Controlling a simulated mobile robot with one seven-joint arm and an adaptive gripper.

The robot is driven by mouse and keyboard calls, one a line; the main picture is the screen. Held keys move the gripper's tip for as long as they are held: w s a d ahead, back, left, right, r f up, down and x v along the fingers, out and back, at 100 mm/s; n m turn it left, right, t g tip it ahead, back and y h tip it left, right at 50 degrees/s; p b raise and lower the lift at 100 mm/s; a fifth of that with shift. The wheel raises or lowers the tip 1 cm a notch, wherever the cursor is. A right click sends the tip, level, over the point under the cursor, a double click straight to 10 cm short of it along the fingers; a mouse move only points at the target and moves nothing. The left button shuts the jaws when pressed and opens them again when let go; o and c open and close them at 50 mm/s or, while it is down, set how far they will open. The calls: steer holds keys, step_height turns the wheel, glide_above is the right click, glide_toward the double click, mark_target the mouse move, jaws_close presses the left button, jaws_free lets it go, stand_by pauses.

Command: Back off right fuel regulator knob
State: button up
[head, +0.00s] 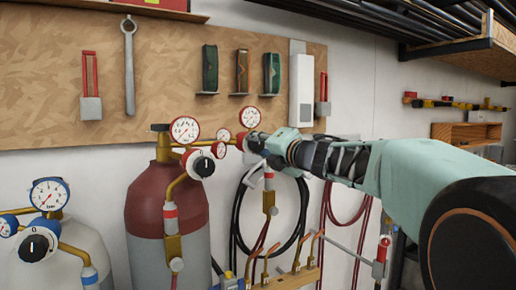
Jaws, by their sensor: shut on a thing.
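My gripper (265,148) reaches in from the right and is shut at the right-hand regulator, behind the red cylinder. The right fuel regulator (249,116) shows a red-rimmed white gauge on top and a smaller gauge to its left. Its knob sits between my fingers and is mostly hidden by them, so its turn position cannot be read. The left fuel regulator on the red cylinder has a black knob (203,167) with a white mark, apart from my gripper.
A dark red and grey cylinder (167,210) stands left of my gripper, with a grey cylinder (65,262) with blue gauges further left. Hoses (304,215) hang on the wall below my arm. A wooden torch rack (298,279) is at the bottom. Tools hang on the board (170,60).

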stand_by(0.4)
steer(key=o, duration=1.2)
steer(key=shift+c, duration=0.2)
steer(key=v, duration=0.7)
steer(key=shift+s+d, duration=0.15)
steer(key=shift+s, duration=0.1)
